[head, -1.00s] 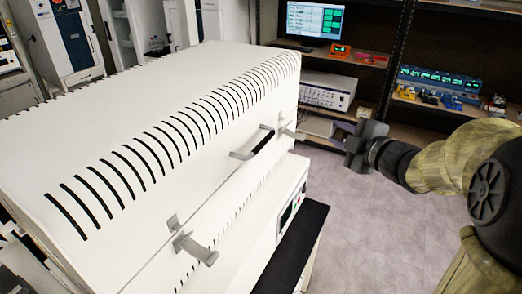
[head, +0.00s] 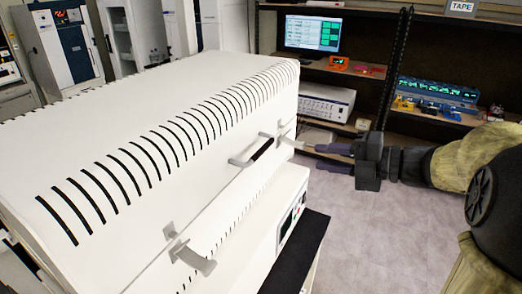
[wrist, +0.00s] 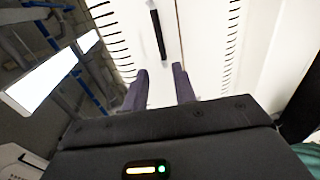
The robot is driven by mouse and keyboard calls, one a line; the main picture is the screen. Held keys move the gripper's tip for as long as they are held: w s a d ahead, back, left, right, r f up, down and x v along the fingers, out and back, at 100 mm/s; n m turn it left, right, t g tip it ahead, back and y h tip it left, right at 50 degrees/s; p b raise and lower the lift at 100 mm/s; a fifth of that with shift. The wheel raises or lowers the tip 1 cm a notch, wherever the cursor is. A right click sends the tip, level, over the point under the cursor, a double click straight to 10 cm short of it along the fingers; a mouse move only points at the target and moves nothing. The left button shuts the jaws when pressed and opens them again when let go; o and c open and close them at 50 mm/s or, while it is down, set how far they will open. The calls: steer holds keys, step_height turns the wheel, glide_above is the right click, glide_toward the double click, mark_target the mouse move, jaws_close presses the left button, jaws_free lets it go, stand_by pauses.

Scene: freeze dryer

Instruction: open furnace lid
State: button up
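The white furnace (head: 140,150) fills the left and middle of the head view, and its slotted lid (head: 120,110) is closed. A grey handle (head: 250,152) sticks out from the lid's front. A near latch (head: 190,252) and a far latch (head: 287,136) sit at the lid seam on either side. My gripper (head: 320,156) is just right of the far latch, fingers pointing left at the furnace. In the wrist view my gripper (wrist: 159,72) has its two dark fingers apart, with the white furnace front (wrist: 162,85) beyond them. I cannot tell whether they touch the latch.
A dark ledge (head: 298,250) juts out below the furnace front. Shelves with a monitor (head: 312,34), a white instrument (head: 326,103) and small devices (head: 435,90) stand behind. The grey floor (head: 370,240) right of the furnace is clear.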

mark_target(261, 149)
steer(key=p+x, duration=0.4)
steer(key=x, duration=1.2)
steer(key=shift+w+a, duration=0.1)
steer(key=shift+a, duration=0.05)
steer(key=shift+f, duration=0.1)
steer(key=shift+c, duration=0.5)
jaws_close()
